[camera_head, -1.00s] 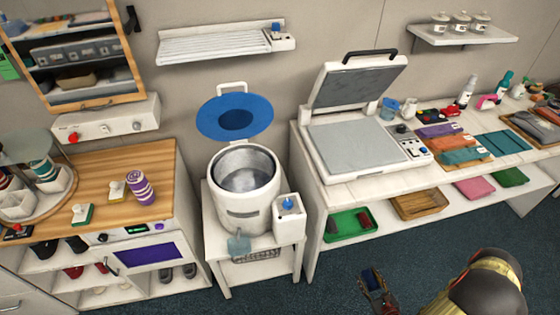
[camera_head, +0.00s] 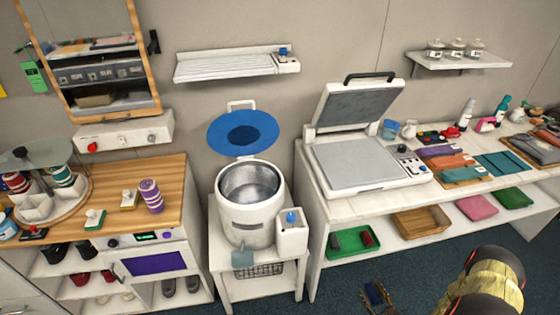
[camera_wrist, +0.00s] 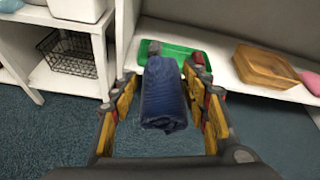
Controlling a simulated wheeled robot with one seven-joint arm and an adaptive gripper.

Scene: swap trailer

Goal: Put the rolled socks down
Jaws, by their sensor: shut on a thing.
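My gripper (camera_wrist: 163,82) is shut on a dark blue rolled bundle, the rolled socks (camera_wrist: 164,97), with a finger on each side. In the wrist view the bundle hangs in front of the lower shelf and covers part of a green tray (camera_wrist: 178,51). In the head view the gripper (camera_head: 376,296) and bundle show only in part at the bottom edge, below and right of the green tray (camera_head: 352,254). The tray holds a grey roll (camera_head: 336,243) and a dark red roll (camera_head: 367,239). I see no contact between bundle and tray.
On the same lower shelf, right of the tray, are a wooden tray (camera_head: 422,222) and pink (camera_head: 477,207) and green (camera_head: 513,198) folded cloths. A white stand with a wire basket (camera_head: 258,270) is to the left. A flat press (camera_head: 365,164) stands above.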

